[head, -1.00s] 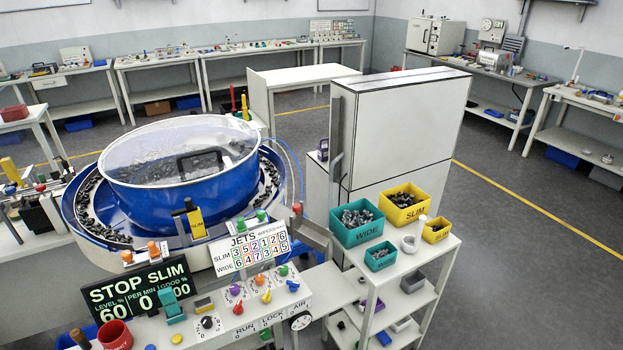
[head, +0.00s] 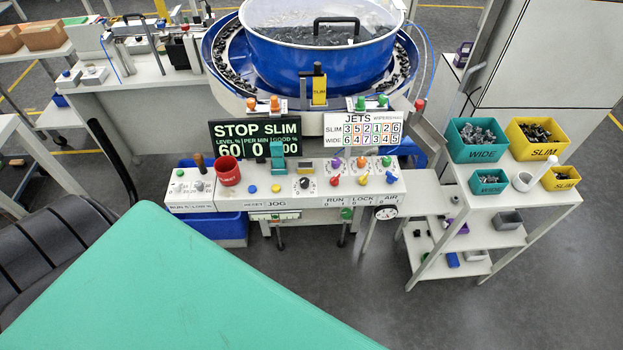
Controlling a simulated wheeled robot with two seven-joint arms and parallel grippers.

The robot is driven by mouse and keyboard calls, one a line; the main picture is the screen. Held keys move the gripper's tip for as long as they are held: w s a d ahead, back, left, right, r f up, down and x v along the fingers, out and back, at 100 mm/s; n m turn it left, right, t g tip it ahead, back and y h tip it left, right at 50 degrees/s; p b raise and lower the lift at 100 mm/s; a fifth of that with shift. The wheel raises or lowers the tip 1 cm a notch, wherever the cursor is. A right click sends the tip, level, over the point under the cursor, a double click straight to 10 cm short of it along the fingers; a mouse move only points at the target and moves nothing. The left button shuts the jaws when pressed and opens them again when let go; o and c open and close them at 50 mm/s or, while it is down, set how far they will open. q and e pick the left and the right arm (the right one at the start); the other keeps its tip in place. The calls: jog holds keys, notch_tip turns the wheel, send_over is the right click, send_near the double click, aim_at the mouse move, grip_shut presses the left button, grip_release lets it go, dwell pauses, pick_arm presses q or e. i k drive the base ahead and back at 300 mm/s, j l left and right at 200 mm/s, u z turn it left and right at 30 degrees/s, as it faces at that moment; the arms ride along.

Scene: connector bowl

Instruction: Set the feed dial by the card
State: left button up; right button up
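The control panel (head: 230,198) stands in front of the blue bowl feeder (head: 318,62). A black dial (head: 305,183) with marks around it sits mid-panel; I cannot read its label or exact setting. The dark display (head: 255,138) reads STOP SLIM, 60, 0 and a partly hidden 00. Neither gripper is in view.
A green top (head: 190,280) fills the lower left, beside a dark chair (head: 60,250). A white shelf cart (head: 530,200) at right bears teal (head: 476,140) and yellow (head: 536,142) bins of parts.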

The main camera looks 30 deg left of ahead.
aim_at(304, 182)
jog(key=u, duration=1)
